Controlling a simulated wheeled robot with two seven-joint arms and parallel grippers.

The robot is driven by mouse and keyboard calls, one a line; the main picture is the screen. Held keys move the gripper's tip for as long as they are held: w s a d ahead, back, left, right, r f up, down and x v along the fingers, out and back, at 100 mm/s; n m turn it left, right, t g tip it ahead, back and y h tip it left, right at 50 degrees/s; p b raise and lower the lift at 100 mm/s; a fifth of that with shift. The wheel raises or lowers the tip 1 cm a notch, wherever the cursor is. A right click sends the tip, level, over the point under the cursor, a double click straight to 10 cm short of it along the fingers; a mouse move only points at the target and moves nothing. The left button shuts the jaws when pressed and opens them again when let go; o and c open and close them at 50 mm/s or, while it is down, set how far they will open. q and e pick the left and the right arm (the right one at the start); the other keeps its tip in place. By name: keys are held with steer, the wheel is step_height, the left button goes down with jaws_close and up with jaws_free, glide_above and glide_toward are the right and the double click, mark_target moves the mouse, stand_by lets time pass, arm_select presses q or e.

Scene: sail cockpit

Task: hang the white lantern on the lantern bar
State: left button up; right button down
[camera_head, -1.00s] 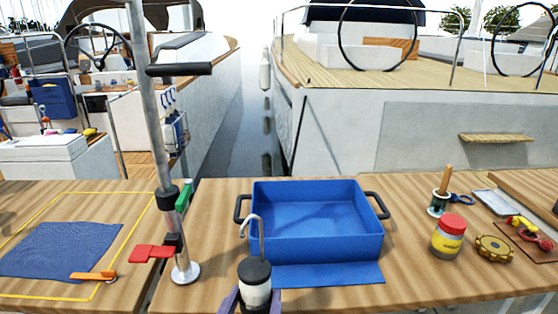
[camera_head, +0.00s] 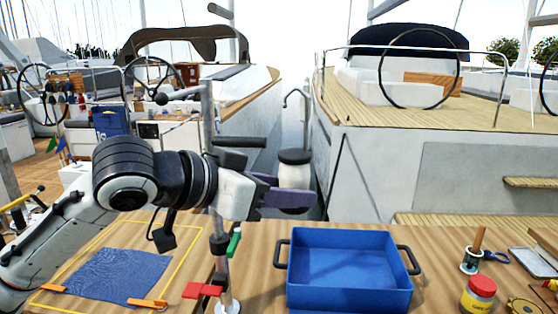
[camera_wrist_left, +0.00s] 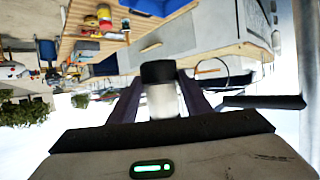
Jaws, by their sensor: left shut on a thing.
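The white lantern (camera_head: 296,174) has a pale body, a dark cap and a tall grey hook that curves over at the top. My left gripper (camera_head: 290,196) is shut on it and holds it upright in the air, above and behind the blue tray. In the left wrist view the lantern (camera_wrist_left: 161,98) sits between the two purple fingers. A dark bar also shows in the left wrist view (camera_wrist_left: 262,102). The hook is apart from the bar.
The blue tray (camera_head: 350,296) with black handles stands on the wooden table. A blue cloth (camera_head: 118,276) lies at left inside a yellow outline. A red-lidded jar (camera_head: 479,295) and small tools are at right. The grey pole (camera_head: 208,120) rises beside my arm.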

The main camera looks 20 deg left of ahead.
mark_target(282, 173)
arm_select(q)
steer(key=r, duration=0.2)
steer(key=s+a+r, duration=0.1)
steer(key=shift+r, duration=0.2)
steer(key=s+a+f+b, duration=0.1)
steer(key=s+a+b, duration=0.1)
steer(key=a, duration=0.5)
steer(key=s+a+f+b, duration=0.1)
steer(key=a+b, duration=0.4)
steer(key=a, duration=0.3)
steer(key=shift+s+f, duration=0.35)
steer(key=shift+f, duration=0.05)
stand_by(0.8)
steer(key=o, duration=1.2)
steer(key=shift+a, duration=0.1)
steer(key=shift+o, duration=0.2)
